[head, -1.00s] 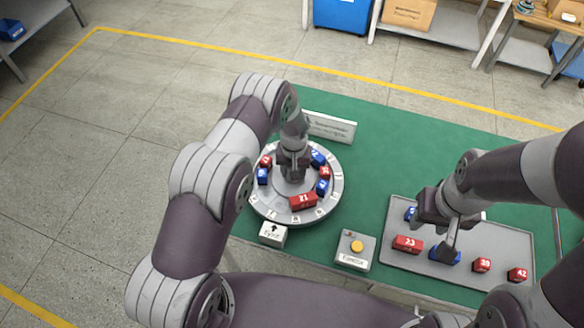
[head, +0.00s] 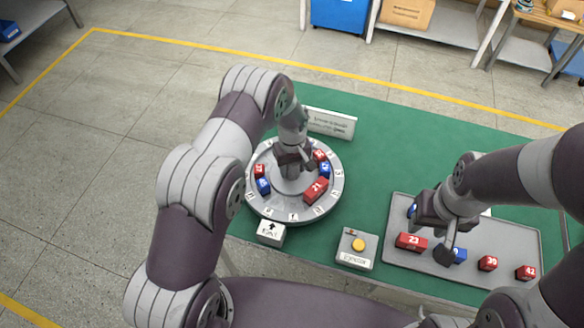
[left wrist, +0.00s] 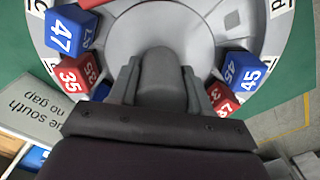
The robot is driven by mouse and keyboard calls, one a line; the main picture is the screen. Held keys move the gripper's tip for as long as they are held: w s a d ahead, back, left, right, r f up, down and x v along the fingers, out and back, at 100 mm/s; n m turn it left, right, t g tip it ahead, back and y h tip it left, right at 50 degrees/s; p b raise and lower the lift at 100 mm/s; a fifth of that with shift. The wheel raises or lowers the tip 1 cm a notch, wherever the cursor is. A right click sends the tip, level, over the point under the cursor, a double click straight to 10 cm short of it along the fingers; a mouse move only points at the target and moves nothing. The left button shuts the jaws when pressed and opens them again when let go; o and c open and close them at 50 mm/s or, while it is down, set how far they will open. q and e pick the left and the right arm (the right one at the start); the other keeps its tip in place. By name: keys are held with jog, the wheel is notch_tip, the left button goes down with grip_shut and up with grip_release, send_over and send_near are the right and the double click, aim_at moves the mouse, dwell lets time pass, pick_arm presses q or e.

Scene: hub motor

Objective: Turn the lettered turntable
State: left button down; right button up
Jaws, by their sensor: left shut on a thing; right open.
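The round grey turntable (head: 265,208) has a lettered rim and stands at the left of the green table. Red and blue numbered blocks stand on it, among them red 21 (head: 316,189), red 37 (head: 259,170) and blue 45 (head: 263,186). In the left wrist view, blue 47 (left wrist: 66,31) and red 35 (left wrist: 74,74) are on the left. My left gripper (head: 292,163) is shut on the grey central knob (left wrist: 160,72), a finger on each side. My right gripper (head: 436,228) is open above the grey tray (head: 405,258), empty as far as I see.
A white block with an arrow (head: 271,232) stands at the turntable's front edge. A box with a yellow button (head: 358,245) is between turntable and tray. A sign (head: 330,123) stands behind. The tray holds red 23 (head: 411,241), red 42 (head: 525,272) and other blocks.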

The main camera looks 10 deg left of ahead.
pick_arm(q)
jog(key=shift+w+r+n+b, duration=0.15)
jog(key=shift+n+b, duration=0.95)
jog(key=shift+n, duration=1.1)
jog(key=shift+n+b, duration=0.4)
jog(key=shift+n, duration=0.6)
jog(key=shift+w+r+n, duration=0.1)
jog(key=shift+r+n, duration=0.05)
jog(key=shift+n, duration=0.65)
jog(key=c, duration=0.7)
grip_release()
jog(key=shift+c, duration=0.2)
jog(key=shift+o, duration=1.3)
jog(key=shift+s+d, duration=0.1)
jog(key=shift+s, duration=0.1)
jog(key=shift+b, duration=0.3)
jog(key=shift+r, duration=0.15)
notch_tip(320, 180, up, 12)
jog(key=shift+r+b, duration=0.1)
jog(key=shift+b, duration=1.15)
